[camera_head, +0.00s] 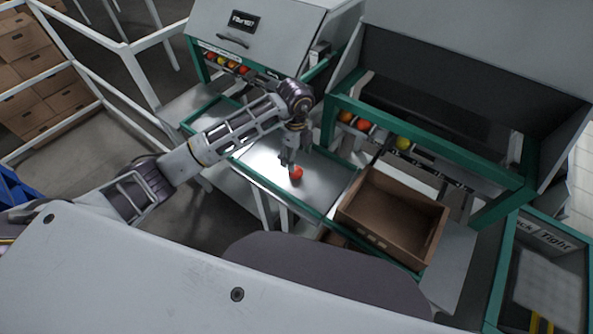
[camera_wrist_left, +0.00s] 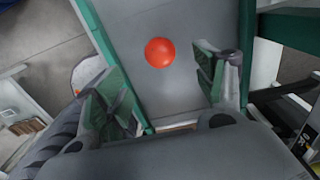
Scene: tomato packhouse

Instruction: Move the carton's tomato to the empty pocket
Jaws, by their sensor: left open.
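A red tomato (camera_head: 296,173) rests on a grey metal tray with green edges (camera_head: 262,166), outside the carton. My left gripper (camera_head: 291,160) is just above it, pointing down. In the left wrist view the gripper (camera_wrist_left: 160,88) is open, and the tomato (camera_wrist_left: 159,52) shows beyond and between the fingertips, apart from both. The brown open carton (camera_head: 392,217) stands right of the tray; its visible inside is bare. Behind it, a row of pockets holds orange-red tomatoes (camera_head: 354,121) and a yellow-green one (camera_head: 403,143), with a gap between them. My right gripper is not in view.
A grey hooded machine (camera_head: 262,32) with another row of coloured tomatoes (camera_head: 226,62) stands at the back left. A green frame (camera_head: 440,149) borders the right pocket row. White railings and stacked boxes (camera_head: 30,75) are at far left.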

